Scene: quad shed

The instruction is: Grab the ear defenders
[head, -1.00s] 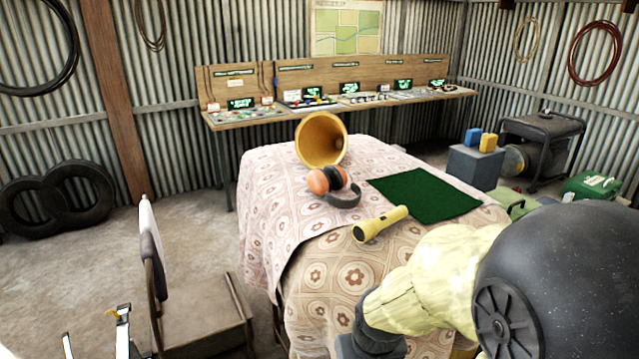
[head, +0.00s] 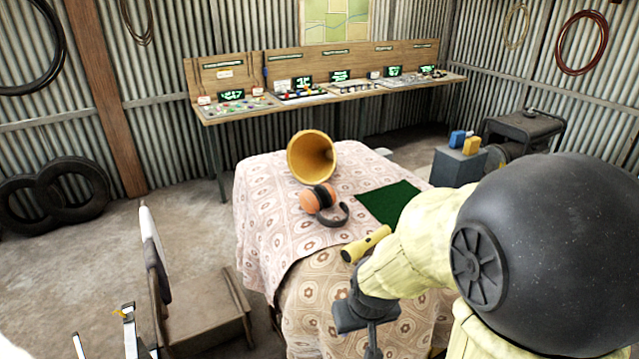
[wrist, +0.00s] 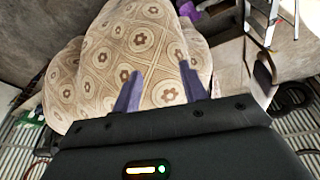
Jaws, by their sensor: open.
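The ear defenders (head: 319,200), with orange cups and a dark band, lie on the cloth-covered table (head: 262,215). They are just in front of a yellow-orange cone (head: 312,157) and behind a yellow torch (head: 366,244). In the head view my arm reaches down at the near edge of the table, and its gripper end is low and largely out of sight. In the wrist view my gripper (wrist: 160,88) is open, with two purple-grey fingers apart and nothing between them. The patterned cloth shows beyond the fingers. The ear defenders do not show in the wrist view.
A dark green mat (head: 390,203) lies on the table right of the ear defenders, partly hidden by my arm. A chair (head: 160,270) stands left of the table. A long bench (head: 335,97) lines the back wall. Tyres (head: 55,190) lean at the left.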

